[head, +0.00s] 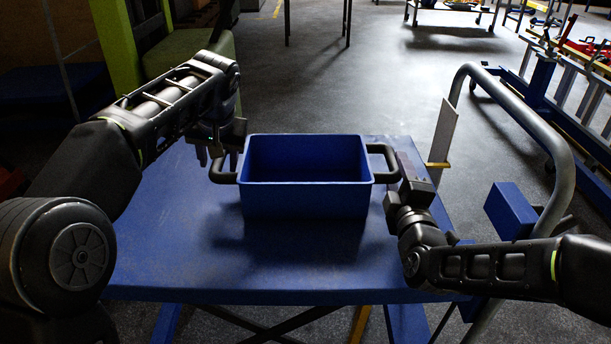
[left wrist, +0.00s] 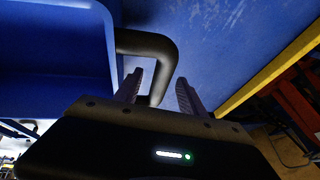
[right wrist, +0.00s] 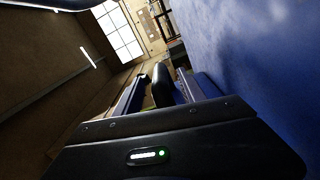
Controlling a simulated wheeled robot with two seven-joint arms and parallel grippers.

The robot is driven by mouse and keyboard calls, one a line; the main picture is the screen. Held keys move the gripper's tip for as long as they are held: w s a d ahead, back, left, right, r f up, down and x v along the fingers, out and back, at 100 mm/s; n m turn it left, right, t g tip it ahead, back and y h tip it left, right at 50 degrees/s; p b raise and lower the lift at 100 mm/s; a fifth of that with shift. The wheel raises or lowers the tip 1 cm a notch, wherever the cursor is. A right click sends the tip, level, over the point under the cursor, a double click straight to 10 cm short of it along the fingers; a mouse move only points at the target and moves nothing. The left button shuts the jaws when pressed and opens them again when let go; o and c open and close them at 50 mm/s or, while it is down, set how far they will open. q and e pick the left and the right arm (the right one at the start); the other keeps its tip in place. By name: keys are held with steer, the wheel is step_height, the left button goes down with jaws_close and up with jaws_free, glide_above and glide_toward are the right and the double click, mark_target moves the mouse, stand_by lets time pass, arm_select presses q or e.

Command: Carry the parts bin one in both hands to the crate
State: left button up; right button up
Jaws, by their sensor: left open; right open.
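The parts bin (head: 305,200) is a blue open box with a black loop handle at each end. It stands upright on a blue platform (head: 170,250). My left gripper (head: 212,155) is open at the bin's left handle (head: 222,172). In the left wrist view, that handle (left wrist: 163,50) passes between the parted fingers (left wrist: 158,92). My right gripper (head: 400,180) is open at the right handle (head: 386,158). In the right wrist view, the black handle (right wrist: 162,85) shows between the parted fingers. I cannot pick out the crate in these views.
A grey tube push-handle (head: 540,130) rises at the platform's right, with a small blue box (head: 510,210) beside it. A green post (head: 118,45) stands at the back left. Racks and a ladder stand at the far right. The floor behind the platform is mostly clear.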

mark_target(393, 161)
arm_select(q)
steer(key=shift+x, duration=2.1)
arm_select(e)
steer(key=shift+w+a, duration=0.1)
steer(key=shift+w, duration=1.95)
arm_select(q)
steer(key=shift+c, duration=0.2)
arm_select(e)
steer(key=shift+c, duration=0.2)
arm_select(q)
jaws_close()
arm_select(e)
jaws_close()
arm_select(q)
steer(key=shift+r, duration=0.1)
arm_select(e)
steer(key=shift+r, duration=0.15)
